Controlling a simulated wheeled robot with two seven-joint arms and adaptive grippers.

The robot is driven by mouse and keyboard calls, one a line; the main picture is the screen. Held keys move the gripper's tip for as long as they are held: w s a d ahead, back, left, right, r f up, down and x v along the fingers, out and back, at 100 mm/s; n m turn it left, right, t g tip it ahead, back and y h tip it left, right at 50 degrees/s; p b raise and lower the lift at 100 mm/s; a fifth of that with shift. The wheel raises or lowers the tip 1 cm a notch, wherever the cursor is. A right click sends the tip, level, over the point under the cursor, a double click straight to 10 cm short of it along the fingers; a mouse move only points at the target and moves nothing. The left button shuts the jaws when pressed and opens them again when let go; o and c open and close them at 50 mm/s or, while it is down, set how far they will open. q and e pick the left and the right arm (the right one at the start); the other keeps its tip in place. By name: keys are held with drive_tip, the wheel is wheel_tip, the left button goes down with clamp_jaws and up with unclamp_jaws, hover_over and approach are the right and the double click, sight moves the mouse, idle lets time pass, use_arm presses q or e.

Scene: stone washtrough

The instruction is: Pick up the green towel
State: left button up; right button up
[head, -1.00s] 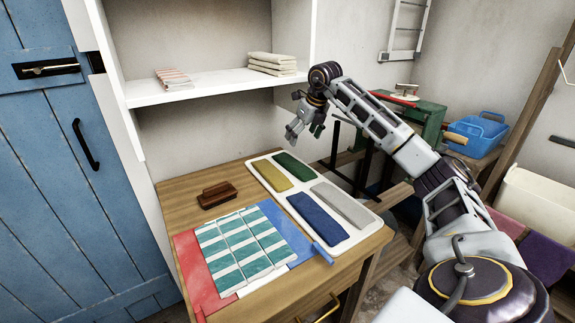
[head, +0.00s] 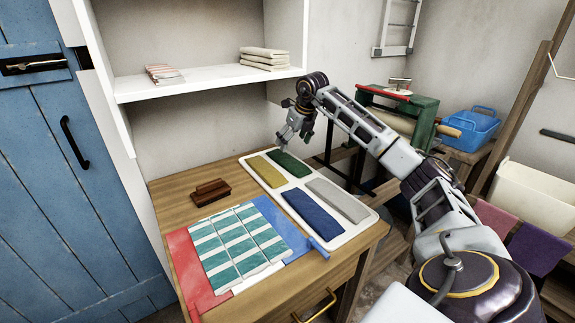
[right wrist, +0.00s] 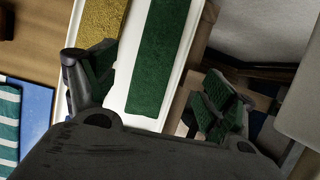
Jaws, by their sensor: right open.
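The green towel (head: 290,164) lies folded flat in the back right compartment of the white tray (head: 337,243) on the wooden table. It also shows in the right wrist view (right wrist: 160,55), running up the middle as a long strip. My right gripper (head: 293,143) is open and empty, just above and behind the far end of the green towel. In the right wrist view its two fingers (right wrist: 155,92) stand apart, one on each side of the towel in the picture. My left gripper is not in view.
The same tray holds a yellow towel (head: 265,173), a grey towel (head: 338,200) and a blue towel (head: 312,213). A striped teal cloth (head: 237,245) and a brown brush (head: 210,192) lie to the left. A shelf (head: 205,82) rises behind the table.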

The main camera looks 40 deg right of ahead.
sight(288, 160)
drive_tip(key=shift+x, duration=1.15)
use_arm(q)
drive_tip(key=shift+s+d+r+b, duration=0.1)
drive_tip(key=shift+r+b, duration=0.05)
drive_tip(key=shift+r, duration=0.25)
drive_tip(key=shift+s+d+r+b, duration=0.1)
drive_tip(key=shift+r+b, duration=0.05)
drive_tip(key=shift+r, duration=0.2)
use_arm(e)
drive_tip(key=shift+w+f, duration=0.15)
drive_tip(key=shift+f, duration=0.35)
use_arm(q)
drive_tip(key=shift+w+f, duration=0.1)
use_arm(e)
drive_tip(key=shift+f, duration=0.1)
drive_tip(key=shift+f, duration=0.45)
drive_tip(key=b+x, duration=0.1)
drive_tip(key=x, duration=0.2)
drive_tip(key=shift+a+f+b, duration=0.2)
drive_tip(key=shift+b, duration=0.2)
drive_tip(key=shift+f, duration=0.4)
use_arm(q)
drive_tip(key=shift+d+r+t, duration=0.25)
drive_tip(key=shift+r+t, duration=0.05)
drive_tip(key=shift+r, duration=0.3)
